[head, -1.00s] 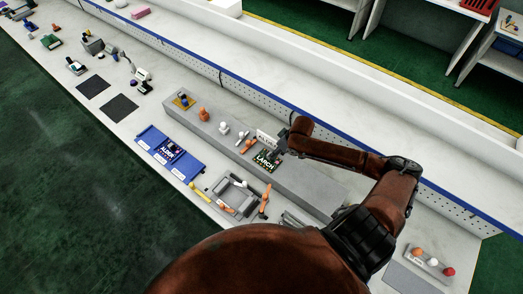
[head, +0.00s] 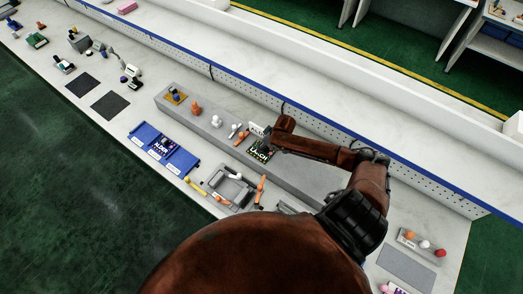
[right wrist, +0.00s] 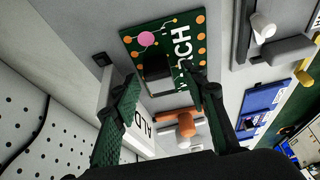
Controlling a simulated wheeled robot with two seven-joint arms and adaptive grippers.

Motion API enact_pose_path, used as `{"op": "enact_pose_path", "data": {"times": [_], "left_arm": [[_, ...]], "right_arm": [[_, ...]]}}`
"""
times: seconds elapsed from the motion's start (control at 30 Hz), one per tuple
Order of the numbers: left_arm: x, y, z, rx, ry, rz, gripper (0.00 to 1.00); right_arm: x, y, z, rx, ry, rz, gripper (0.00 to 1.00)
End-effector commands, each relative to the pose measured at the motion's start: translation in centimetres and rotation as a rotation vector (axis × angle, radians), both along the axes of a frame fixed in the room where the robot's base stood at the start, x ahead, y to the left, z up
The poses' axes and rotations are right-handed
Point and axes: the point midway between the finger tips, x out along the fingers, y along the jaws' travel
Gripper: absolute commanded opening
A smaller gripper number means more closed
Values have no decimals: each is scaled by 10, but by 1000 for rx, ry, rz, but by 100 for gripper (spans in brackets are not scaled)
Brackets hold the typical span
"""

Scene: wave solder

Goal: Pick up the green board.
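The green board (head: 263,152), printed with "LARCH" and orange dots, lies on the grey raised shelf. It also shows in the right wrist view (right wrist: 198,25), with a dark block (right wrist: 156,68) standing on it. My right gripper (head: 264,139) is over the board's far edge in the head view and hides part of it. In the right wrist view the fingers of the right gripper (right wrist: 160,78) are spread apart, one on each side of the dark block. I cannot tell whether they touch it. My left gripper is not in view.
A white label card (head: 256,129) stands close behind the gripper. Orange and white pieces (head: 241,136) lie beside the board on the grey shelf (head: 310,180). A blue tray (head: 181,162) and a grey fixture (head: 229,187) are in front. A pegboard wall runs behind.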

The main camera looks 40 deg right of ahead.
Motion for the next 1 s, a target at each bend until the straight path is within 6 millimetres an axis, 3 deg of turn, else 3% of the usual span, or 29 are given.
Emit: {"op": "enact_pose_path", "data": {"times": [0.2,0.53,1.0], "left_arm": [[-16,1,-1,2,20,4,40],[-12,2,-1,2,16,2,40],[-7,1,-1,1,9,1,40]], "right_arm": [[0,0,0,0,0,0,23],[0,0,1,0,0,0,1],[1,0,2,-1,-1,0,0]]}}
